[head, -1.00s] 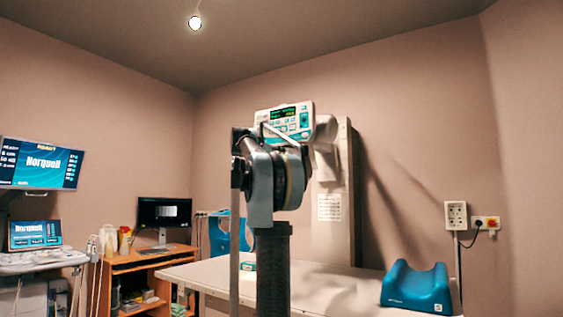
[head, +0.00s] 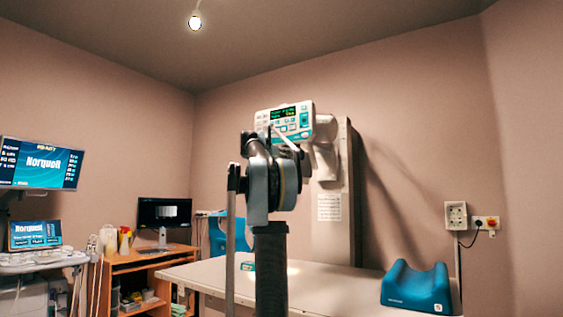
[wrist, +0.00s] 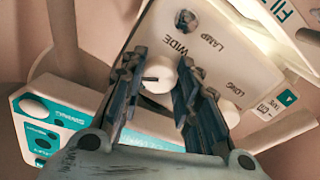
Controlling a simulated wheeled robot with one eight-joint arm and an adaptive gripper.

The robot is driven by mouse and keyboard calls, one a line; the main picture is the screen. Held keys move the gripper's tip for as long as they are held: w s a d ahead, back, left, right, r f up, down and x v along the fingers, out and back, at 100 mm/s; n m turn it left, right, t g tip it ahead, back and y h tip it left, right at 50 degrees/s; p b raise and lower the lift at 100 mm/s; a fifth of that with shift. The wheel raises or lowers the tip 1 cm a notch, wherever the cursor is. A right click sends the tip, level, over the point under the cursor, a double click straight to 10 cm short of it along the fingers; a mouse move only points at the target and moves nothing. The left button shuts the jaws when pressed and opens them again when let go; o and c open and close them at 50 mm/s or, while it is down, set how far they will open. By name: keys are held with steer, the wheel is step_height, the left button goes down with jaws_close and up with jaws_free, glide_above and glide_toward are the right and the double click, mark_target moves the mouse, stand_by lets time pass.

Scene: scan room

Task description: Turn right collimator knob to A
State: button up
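The collimator (head: 290,122), a white box with a dark display and teal buttons, hangs at the column, beyond my arm in the head view. In the wrist view its face carries the words WIDE, LONG and LAMP. A white round knob (wrist: 161,75) with a dark pointer mark sits between the two fingers of my gripper (wrist: 160,80). The fingers stand on either side of it, apart; contact is not clear. A second white knob (wrist: 230,112) lies to the right, partly hidden behind the right finger. The gripper's fingertips are hidden in the head view.
A dark small knob (wrist: 186,20) is above the fingers. A pale table (head: 330,279) holds a blue positioning cushion (head: 416,288) at right. A tall column panel (head: 330,230) stands behind. A wooden desk with a monitor (head: 164,213) is at left.

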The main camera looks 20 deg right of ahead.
steer(key=shift+n, duration=0.3)
steer(key=n, duration=0.3)
steer(key=shift+n, duration=0.3)
steer(key=n, duration=0.3)
steer(key=shift+n, duration=0.4)
steer(key=shift+f+n+t, duration=0.1)
steer(key=shift+n+t, duration=0.2)
steer(key=shift+n, duration=3.5)
steer(key=o, duration=1.1)
steer(key=shift+c, duration=0.2)
